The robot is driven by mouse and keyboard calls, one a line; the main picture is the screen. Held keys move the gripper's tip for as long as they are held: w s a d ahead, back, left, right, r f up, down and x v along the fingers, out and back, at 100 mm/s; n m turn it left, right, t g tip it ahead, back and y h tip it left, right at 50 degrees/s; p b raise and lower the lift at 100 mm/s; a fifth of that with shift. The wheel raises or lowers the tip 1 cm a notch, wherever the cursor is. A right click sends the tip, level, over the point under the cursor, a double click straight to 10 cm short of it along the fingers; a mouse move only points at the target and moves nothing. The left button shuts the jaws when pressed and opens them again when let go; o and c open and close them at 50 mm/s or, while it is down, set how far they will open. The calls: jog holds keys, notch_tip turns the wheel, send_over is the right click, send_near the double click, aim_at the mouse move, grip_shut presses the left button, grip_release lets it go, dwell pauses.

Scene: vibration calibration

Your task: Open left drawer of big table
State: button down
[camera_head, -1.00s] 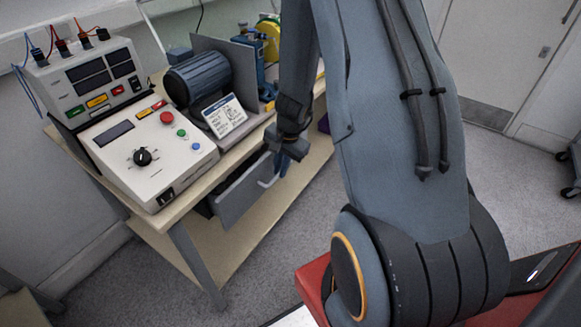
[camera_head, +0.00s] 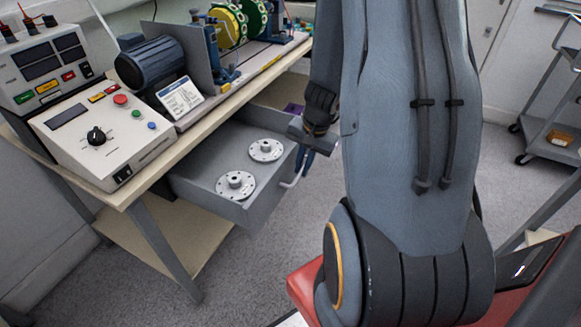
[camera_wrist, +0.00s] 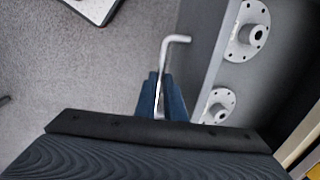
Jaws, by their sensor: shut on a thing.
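The grey left drawer (camera_head: 207,197) of the big table (camera_head: 131,193) is pulled well out from under the tabletop. Two silver flanged discs lie in it, one nearer (camera_head: 235,185) and one farther (camera_head: 265,150). My gripper (camera_head: 304,160) is at the drawer's front face, shut on the silver bar handle (camera_head: 291,182). In the wrist view the handle (camera_wrist: 177,39) runs up from between the blue fingers (camera_wrist: 160,98) and bends right toward the drawer front. The far part of the drawer inside is under the tabletop and hidden.
A control box (camera_head: 100,135), a dark motor (camera_head: 152,62) and a rig with yellow and green discs stand on the table. A lower shelf (camera_head: 130,240) lies under the drawer.

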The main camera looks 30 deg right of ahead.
jog(key=shift+s+d, duration=0.2)
jog(key=shift+s, duration=0.25)
jog(key=c, duration=2.1)
grip_release()
jog(key=shift+r, duration=0.1)
jog(key=r, duration=0.2)
jog(key=r+p, duration=0.1)
jog(key=r, duration=0.2)
jog(key=s+d+r, duration=0.1)
jog(key=r, duration=0.1)
jog(key=shift+s+r, duration=0.1)
jog(key=shift+r, duration=0.15)
jog(key=s+a+r+n, duration=0.2)
jog(key=a+n, duration=0.2)
jog(key=a, duration=0.2)
jog(key=s+a+r+n+g, duration=0.1)
jog(key=s+a+r+n, duration=0.2)
jog(key=a, duration=0.4)
jog(key=s+a+r+n+h, duration=0.1)
jog(key=s+a+r+n, duration=0.1)
jog(key=a, duration=0.4)
jog(key=shift+s+a+r+n+g, duration=0.2)
jog(key=shift+s+n, duration=0.2)
jog(key=shift+n, duration=0.3)
jog(key=shift+s+a+r+n+g, duration=0.15)
jog(key=shift+s+n, duration=0.2)
jog(key=shift+n, duration=0.35)
